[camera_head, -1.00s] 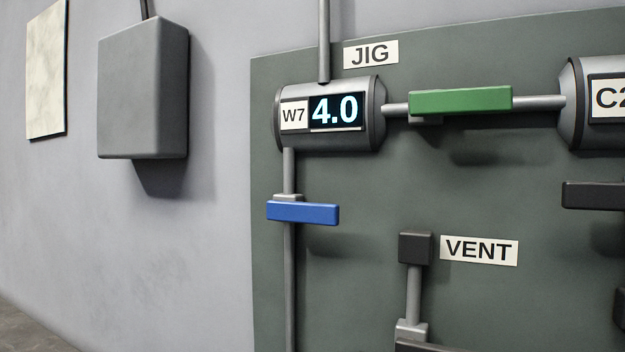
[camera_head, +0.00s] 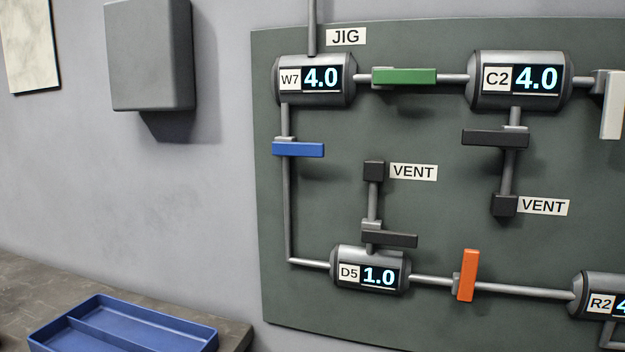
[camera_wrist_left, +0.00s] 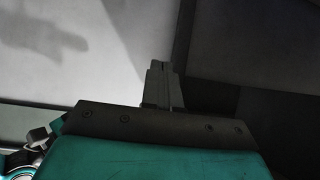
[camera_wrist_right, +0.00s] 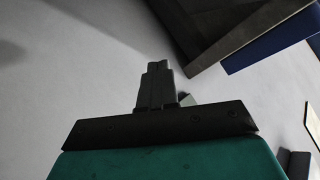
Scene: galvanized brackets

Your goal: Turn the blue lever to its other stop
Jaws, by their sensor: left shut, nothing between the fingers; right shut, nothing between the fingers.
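The blue lever (camera_head: 298,149) is on the vertical pipe below the W7 vessel (camera_head: 314,79) in the head view. It lies crosswise to that pipe, its bar reaching to the right. The W7 display reads 4.0. The D5 vessel (camera_head: 370,272), at the lower end of the same pipe, reads 1.0. My left gripper (camera_wrist_left: 161,72) shows in the left wrist view, shut and empty. My right gripper (camera_wrist_right: 158,72) shows in the right wrist view, shut and empty. Neither gripper is in the head view, and neither touches the lever.
On the dark panel (camera_head: 420,215) are a green lever (camera_head: 404,76), an orange lever (camera_head: 468,275), a white lever (camera_head: 612,104) and two black levers (camera_head: 495,138) (camera_head: 389,239). A blue tray (camera_head: 190,330) stands on a bench at lower left. A grey box (camera_head: 150,55) hangs on the wall.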

